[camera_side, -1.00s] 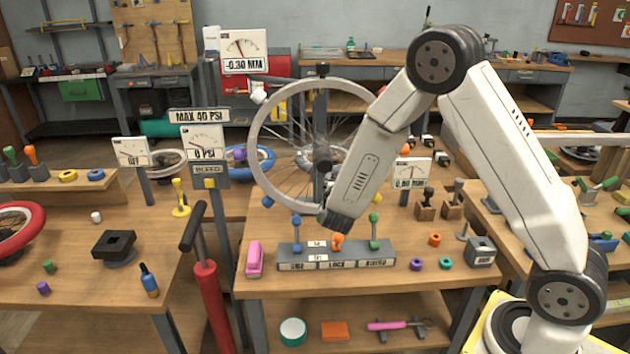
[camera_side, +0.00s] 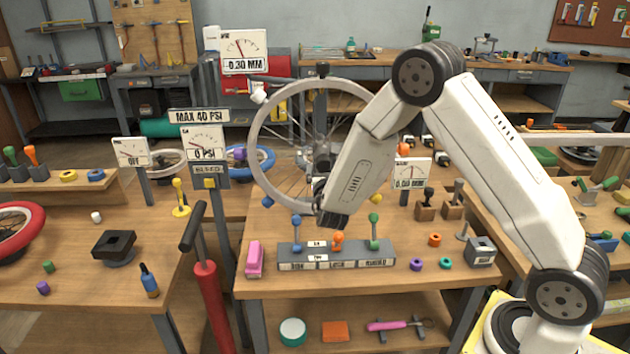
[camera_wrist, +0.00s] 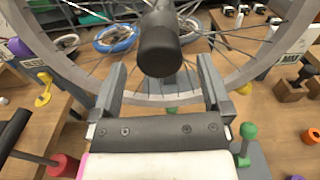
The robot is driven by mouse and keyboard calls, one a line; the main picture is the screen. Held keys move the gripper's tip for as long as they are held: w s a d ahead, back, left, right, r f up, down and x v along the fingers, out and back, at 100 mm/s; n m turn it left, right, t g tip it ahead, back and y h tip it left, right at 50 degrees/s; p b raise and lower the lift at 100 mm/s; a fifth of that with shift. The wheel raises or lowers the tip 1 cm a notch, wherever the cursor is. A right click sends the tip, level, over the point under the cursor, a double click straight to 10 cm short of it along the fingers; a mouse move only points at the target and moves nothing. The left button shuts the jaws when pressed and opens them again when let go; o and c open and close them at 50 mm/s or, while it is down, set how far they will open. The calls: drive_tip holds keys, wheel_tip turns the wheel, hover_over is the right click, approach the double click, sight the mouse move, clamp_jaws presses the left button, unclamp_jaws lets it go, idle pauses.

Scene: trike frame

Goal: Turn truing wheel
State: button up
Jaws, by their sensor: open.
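The truing wheel (camera_side: 254,142) stands upright in its stand on the middle bench, a grey rim with thin spokes. A white knob (camera_side: 258,96) sits at its upper left rim. My gripper (camera_side: 321,188) is low in front of the wheel, partly hidden by my wrist. In the wrist view my gripper (camera_wrist: 160,88) has its two fingers wide apart, with nothing held. A dark rounded cylinder (camera_wrist: 158,50) points toward the camera, lined up between the fingers; whether it lies between them in depth I cannot tell. The rim (camera_wrist: 235,78) passes behind the fingers.
A lever block (camera_side: 336,262) with blue, orange and green levers stands below my wrist. A dial sign (camera_side: 244,52) reads -0.30 MM. A smaller dial (camera_side: 411,172) stands right of the wheel. A pink block (camera_side: 254,258) and red pump (camera_side: 212,300) are at left.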

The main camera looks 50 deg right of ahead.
drive_tip(key=shift+x, duration=2.4)
clamp_jaws()
